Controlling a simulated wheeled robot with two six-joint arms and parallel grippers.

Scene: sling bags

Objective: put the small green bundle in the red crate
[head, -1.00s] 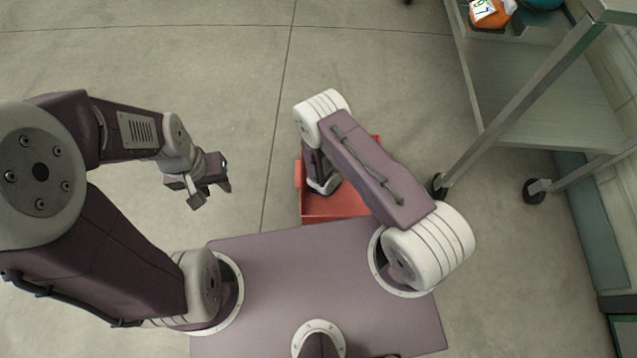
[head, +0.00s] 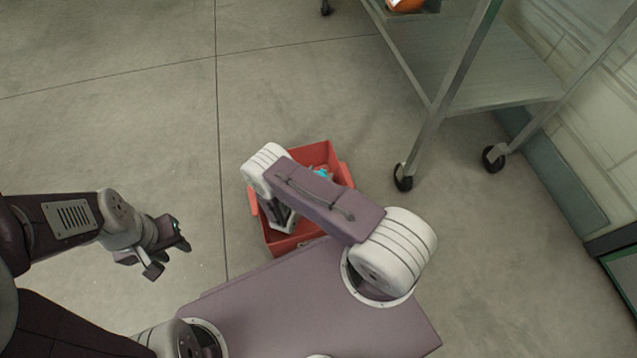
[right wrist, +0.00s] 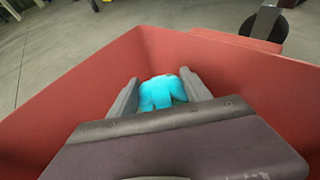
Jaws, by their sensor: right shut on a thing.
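The red crate (head: 283,243) stands on the floor just beyond my base, partly hidden by my right arm. In the right wrist view its red walls (right wrist: 235,72) surround my right gripper (right wrist: 160,88), which is down inside it. That gripper is shut on a small bright turquoise bundle (right wrist: 160,95), held between its two fingers. A turquoise patch (head: 322,172) also shows in the crate in the head view; I cannot tell whether it is the same thing. I see no plainly green bundle. My left gripper (head: 170,258) is open and empty above the floor, left of the crate.
A metal shelf cart (head: 470,75) on black casters stands right of and beyond the crate, one caster (head: 403,178) close to it. An orange thing (head: 405,4) sits on the cart at the top edge. The floor left of the crate is clear.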

